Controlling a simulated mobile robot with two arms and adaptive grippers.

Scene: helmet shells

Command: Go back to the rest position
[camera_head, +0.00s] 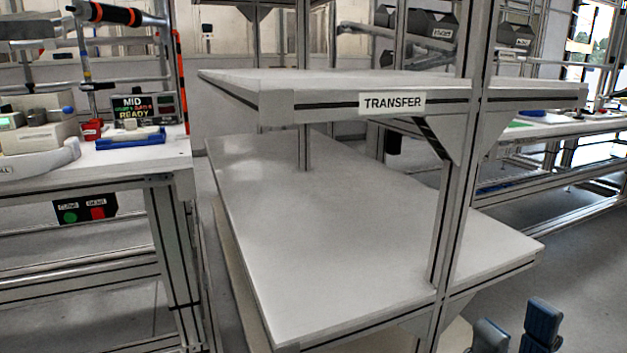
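My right gripper (516,325) shows at the bottom right edge. Its two blue-grey fingers stand apart with nothing between them. Much of its body and arm is cut off by the frame. It is in front of the lower right corner of the TRANSFER rack and shows no contact with it. My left gripper is not in view. No helmet shell can be made out clearly.
The TRANSFER rack has an upper shelf (300,82) and a bare lower shelf (310,235), with an upright post (455,200) near my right gripper. A workbench (120,165) with a MID READY display (133,108) stands left. Grey floor (585,260) is open at right.

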